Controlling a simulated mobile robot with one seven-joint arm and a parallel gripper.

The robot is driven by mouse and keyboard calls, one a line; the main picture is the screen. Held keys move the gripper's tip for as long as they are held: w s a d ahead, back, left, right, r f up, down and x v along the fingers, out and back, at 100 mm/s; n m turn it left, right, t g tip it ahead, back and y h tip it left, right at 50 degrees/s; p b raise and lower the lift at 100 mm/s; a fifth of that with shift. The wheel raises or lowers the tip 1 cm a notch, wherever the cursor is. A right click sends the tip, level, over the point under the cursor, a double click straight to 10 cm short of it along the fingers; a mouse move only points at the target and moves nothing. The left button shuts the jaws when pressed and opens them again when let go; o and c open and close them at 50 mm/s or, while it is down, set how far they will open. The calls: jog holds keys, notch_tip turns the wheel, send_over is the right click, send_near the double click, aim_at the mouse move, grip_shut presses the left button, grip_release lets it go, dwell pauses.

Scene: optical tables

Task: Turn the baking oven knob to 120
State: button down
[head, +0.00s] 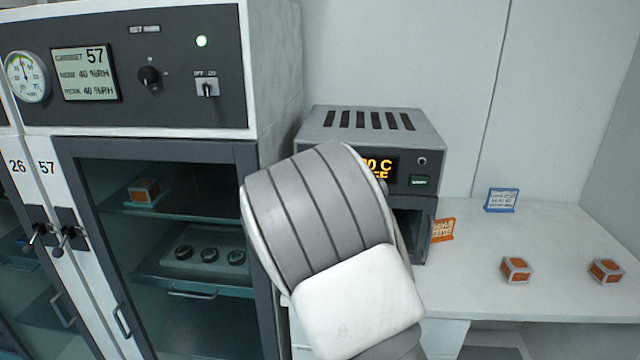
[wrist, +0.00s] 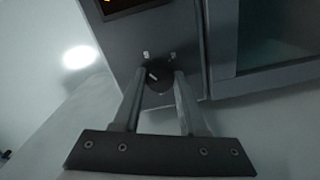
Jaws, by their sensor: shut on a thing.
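The baking oven (head: 425,150) is a small grey box with top vents on the white table, largely hidden behind my arm in the head view. Its orange display (head: 378,168) is partly covered; only the end of a reading, "0 C", shows. In the wrist view the dark round knob (wrist: 158,76) with a light pointer mark sits on the oven's dark front panel, below the display edge (wrist: 128,8). My gripper (wrist: 158,82) has its two fingers on either side of the knob, closed on it. The gripper is hidden in the head view.
A tall humidity cabinet (head: 275,90) marked 57 stands at left, with its own knob (head: 149,78) and switch. Orange-and-grey blocks (head: 515,270) and small signs (head: 501,200) are on the white table (head: 470,300) at right. The table's right part is mostly free.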

jog(key=m+b, duration=1.9)
jog(key=m, duration=1.2)
dwell(0.3)
jog(key=shift+c, duration=2.2)
grip_release()
jog(key=shift+s, duration=0.1)
